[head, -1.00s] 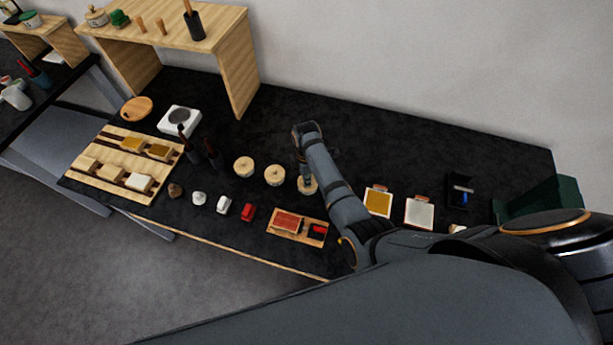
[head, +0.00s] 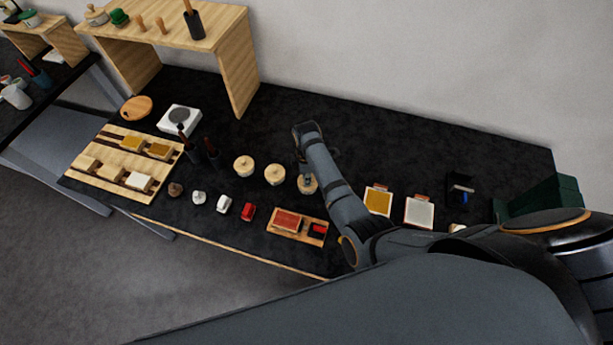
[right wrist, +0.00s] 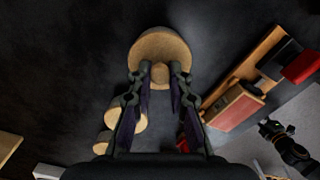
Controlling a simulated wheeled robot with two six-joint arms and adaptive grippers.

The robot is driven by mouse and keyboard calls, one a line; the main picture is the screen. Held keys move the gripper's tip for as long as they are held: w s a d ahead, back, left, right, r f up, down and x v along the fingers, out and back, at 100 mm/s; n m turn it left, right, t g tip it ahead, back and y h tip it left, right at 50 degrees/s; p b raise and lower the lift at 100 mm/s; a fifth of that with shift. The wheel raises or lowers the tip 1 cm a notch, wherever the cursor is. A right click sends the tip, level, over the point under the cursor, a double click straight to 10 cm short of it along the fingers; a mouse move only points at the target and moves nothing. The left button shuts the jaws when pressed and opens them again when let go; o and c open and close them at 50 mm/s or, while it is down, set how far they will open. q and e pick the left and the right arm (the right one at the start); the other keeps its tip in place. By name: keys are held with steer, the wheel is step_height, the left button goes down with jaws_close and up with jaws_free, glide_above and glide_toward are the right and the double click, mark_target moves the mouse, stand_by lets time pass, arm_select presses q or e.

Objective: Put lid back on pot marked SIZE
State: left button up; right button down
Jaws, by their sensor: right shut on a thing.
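Three round pale wooden lids or lidded pots stand in a row in the middle of the dark table in the head view: the left one (head: 244,166), the middle one (head: 274,174) and the right one (head: 308,187). My right gripper (head: 307,177) is over the right one. In the right wrist view, my right gripper (right wrist: 160,74) is shut on the knob of a round wooden lid (right wrist: 160,44). I cannot tell whether this lid rests on a pot or is raised. No SIZE marking is readable.
A wooden tray with a red block (head: 288,222) lies in front of the held lid. Small red (head: 248,212) and white (head: 223,205) items stand left of it. Framed yellow (head: 378,202) and white (head: 420,212) panels lie right of my arm. The table behind the lids is clear.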

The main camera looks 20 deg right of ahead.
steer(key=c, duration=1.2)
jaws_free()
steer(key=shift+o, duration=0.3)
steer(key=o, duration=0.5)
steer(key=shift+c, duration=0.2)
steer(key=shift+r, duration=3.5)
jaws_close()
